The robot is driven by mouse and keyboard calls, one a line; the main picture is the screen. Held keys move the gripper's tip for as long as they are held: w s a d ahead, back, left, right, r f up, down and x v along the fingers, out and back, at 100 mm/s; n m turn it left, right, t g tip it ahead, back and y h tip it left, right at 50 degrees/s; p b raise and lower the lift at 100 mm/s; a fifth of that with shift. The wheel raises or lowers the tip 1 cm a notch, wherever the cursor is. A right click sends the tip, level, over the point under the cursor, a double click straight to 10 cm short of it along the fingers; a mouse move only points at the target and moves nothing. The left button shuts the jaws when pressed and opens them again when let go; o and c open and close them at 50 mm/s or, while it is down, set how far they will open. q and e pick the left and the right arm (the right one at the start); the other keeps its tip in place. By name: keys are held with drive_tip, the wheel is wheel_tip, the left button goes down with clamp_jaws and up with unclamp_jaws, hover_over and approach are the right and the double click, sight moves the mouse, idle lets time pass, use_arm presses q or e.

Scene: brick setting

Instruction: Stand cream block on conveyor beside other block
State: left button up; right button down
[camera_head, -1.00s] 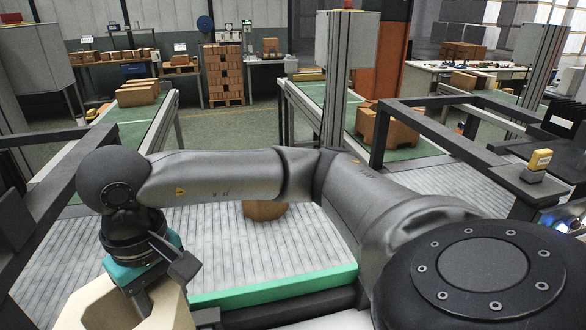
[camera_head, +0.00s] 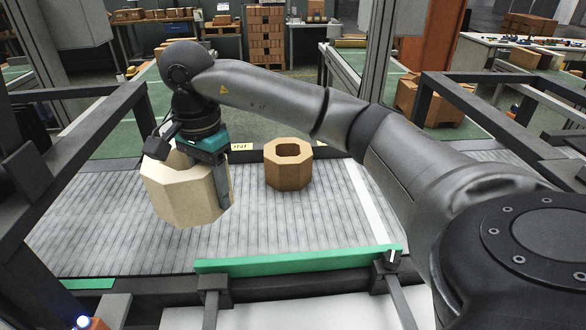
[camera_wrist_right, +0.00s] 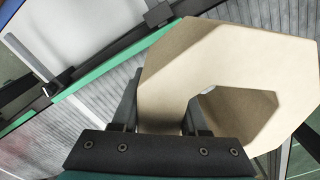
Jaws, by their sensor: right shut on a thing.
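The cream block (camera_head: 180,200) is a hollow, many-sided ring in my right gripper (camera_head: 207,160), over the left part of the conveyor (camera_head: 110,220) in the head view. It looks roughly upright; I cannot tell whether its bottom touches the conveyor. In the right wrist view the cream block (camera_wrist_right: 240,50) fills the upper right, and my right gripper (camera_wrist_right: 162,115) is shut on one of its walls. The other block (camera_head: 288,170), brown and hollow, stands on the conveyor to the right, apart from the cream one. My left gripper is out of view.
A green strip (camera_head: 300,260) runs along the conveyor's near edge. Dark frames (camera_head: 145,110) rise at the left and right (camera_head: 500,110). Bare conveyor lies between the blocks and in front of them. Stacked boxes (camera_head: 265,35) stand far behind.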

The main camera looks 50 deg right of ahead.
drive_tip(key=w+d+m, duration=0.1)
drive_tip(key=m, duration=0.2)
drive_tip(key=w+d+r+m, duration=0.1)
drive_tip(key=d+m, duration=0.1)
drive_tip(key=m, duration=0.1)
drive_tip(key=w+d+m, duration=0.1)
drive_tip(key=d+m, duration=0.1)
drive_tip(key=shift+w+d+r+m, duration=0.15)
drive_tip(key=shift+r+m, duration=0.1)
drive_tip(key=shift+m, duration=0.15)
drive_tip(key=w+d+m, duration=0.2)
drive_tip(key=d+m, duration=1)
drive_tip(key=m, duration=0.8)
drive_tip(key=f+b, duration=0.4)
drive_tip(key=f, duration=1.5)
drive_tip(key=shift+s+b, duration=0.2)
drive_tip(key=shift+b, duration=0.1)
drive_tip(key=shift+f, duration=0.15)
drive_tip(key=shift+c, duration=2.1)
unclamp_jaws()
drive_tip(key=shift+s+f, duration=0.1)
wheel_tip(320, 180, up, 12)
drive_tip(key=p, duration=0.2)
drive_tip(key=shift+a, duration=0.1)
